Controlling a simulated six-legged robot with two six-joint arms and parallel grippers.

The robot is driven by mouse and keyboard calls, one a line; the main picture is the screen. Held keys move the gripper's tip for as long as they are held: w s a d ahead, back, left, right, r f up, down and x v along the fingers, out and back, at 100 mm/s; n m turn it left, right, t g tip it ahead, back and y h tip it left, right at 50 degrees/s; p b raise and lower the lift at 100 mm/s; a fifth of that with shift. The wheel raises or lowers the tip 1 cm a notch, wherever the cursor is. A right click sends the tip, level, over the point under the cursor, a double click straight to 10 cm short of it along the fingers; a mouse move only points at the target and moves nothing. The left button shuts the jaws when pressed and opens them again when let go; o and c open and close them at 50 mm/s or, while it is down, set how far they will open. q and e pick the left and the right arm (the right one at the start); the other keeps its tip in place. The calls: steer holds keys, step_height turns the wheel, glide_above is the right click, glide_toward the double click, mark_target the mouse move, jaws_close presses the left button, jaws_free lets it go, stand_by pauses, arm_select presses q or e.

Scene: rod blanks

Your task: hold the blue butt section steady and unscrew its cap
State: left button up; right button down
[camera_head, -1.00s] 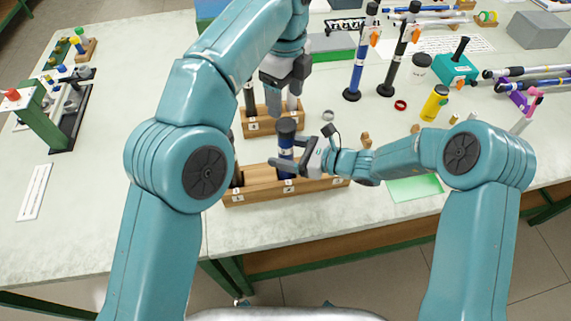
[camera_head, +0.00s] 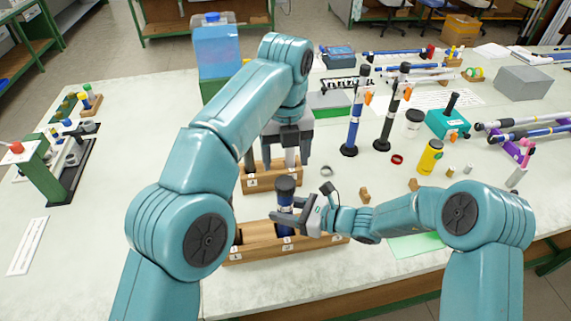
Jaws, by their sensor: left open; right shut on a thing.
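The blue butt section (camera_head: 285,226) stands upright in the front wooden rack (camera_head: 262,254), with a dark cap (camera_head: 286,186) on its top. My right gripper (camera_head: 285,218) reaches in from the right and is shut on the blue section below the cap. My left gripper (camera_head: 290,160) is open and points down, above and behind the cap in the picture, apart from it as far as I can tell. The lower end of the section is hidden in the rack.
A second wooden rack (camera_head: 258,182) stands just behind. Tall blue (camera_head: 354,118) and black (camera_head: 392,115) rod sections stand behind right, near a red ring (camera_head: 397,160) and a yellow bottle (camera_head: 430,157). The tabletop left of the racks is mostly clear.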

mark_target(286, 184)
arm_select(q)
step_height(286, 184, down, 7)
steer(key=shift+s+r, duration=0.1)
steer(key=shift+s+f, duration=0.1)
steer(key=shift+f, duration=0.2)
steer(key=c, duration=1.1)
